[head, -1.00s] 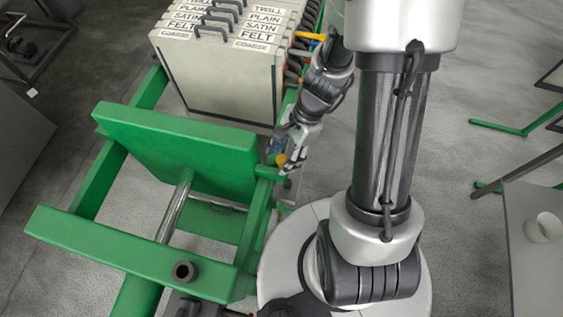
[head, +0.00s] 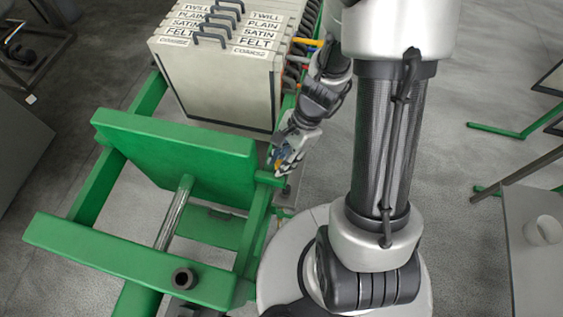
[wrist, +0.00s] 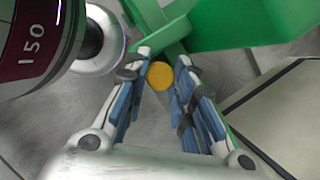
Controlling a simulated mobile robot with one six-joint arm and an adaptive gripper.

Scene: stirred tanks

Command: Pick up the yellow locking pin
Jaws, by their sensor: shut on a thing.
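The yellow locking pin shows its round yellow head (wrist: 160,75) between the fingertips in the wrist view. Its lower part is hidden. My gripper (wrist: 165,64) is shut on it, with one blue-padded finger on each side. In the head view my gripper (head: 284,164) is at the right end of the upright green plate, by the green frame's side rail. Only a little yellow (head: 278,163) shows there among the fingers. I cannot tell whether the pin still sits in the frame.
The green frame (head: 120,258) with its upright plate (head: 175,150) and a steel rod (head: 173,212) lies left of my gripper. A pale block of labelled panels (head: 218,75) with dark handles stands behind it.

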